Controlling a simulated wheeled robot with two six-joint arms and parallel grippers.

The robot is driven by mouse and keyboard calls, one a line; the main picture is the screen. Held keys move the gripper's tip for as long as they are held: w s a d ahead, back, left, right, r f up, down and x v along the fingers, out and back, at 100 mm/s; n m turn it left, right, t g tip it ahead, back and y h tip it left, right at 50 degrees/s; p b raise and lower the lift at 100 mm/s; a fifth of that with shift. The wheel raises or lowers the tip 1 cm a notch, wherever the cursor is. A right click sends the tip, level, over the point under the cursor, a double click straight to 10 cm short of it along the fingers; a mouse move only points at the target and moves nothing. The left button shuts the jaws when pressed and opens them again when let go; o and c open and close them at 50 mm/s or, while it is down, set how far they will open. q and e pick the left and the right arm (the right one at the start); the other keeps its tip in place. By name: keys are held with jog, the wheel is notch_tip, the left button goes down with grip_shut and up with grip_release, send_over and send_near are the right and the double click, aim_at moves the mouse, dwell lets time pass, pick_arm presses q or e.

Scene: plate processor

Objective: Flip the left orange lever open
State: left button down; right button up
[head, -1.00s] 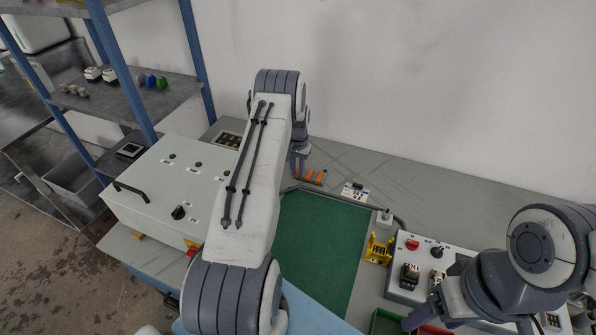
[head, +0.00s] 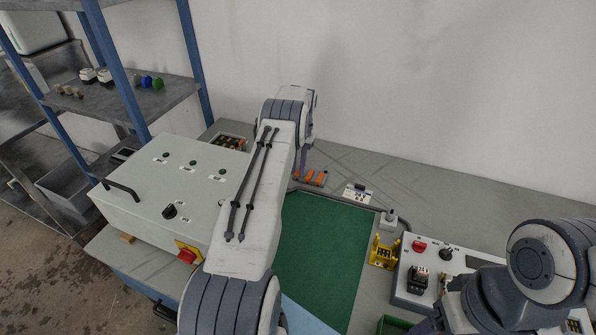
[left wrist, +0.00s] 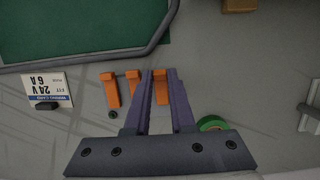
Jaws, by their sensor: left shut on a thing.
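Three orange levers stand in a row on the grey table beyond the green mat (head: 322,245). In the left wrist view the left lever (left wrist: 161,88) sits between the fingers of my left gripper (left wrist: 162,88), which is shut on it. The middle lever (left wrist: 133,82) and the right lever (left wrist: 110,90) are free beside it. In the head view the levers (head: 320,179) show small, with the left one partly hidden by my gripper (head: 299,168). My right gripper (head: 428,326) is at the bottom right, its fingers mostly hidden.
A white label card (left wrist: 48,88) lies beside the levers. A green ring (left wrist: 211,123) lies on the other side. A dark rail edges the mat. A white control box (head: 150,195) stands left, a yellow holder (head: 382,251) right. Table beyond the card is clear.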

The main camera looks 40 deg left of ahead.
pick_arm(q)
jog(key=c, duration=1)
grip_release()
jog(key=shift+c, duration=0.2)
jog(key=p+v, duration=0.5)
jog(key=v, duration=0.5)
jog(key=shift+r+p, duration=0.25)
jog(key=shift+p, duration=0.05)
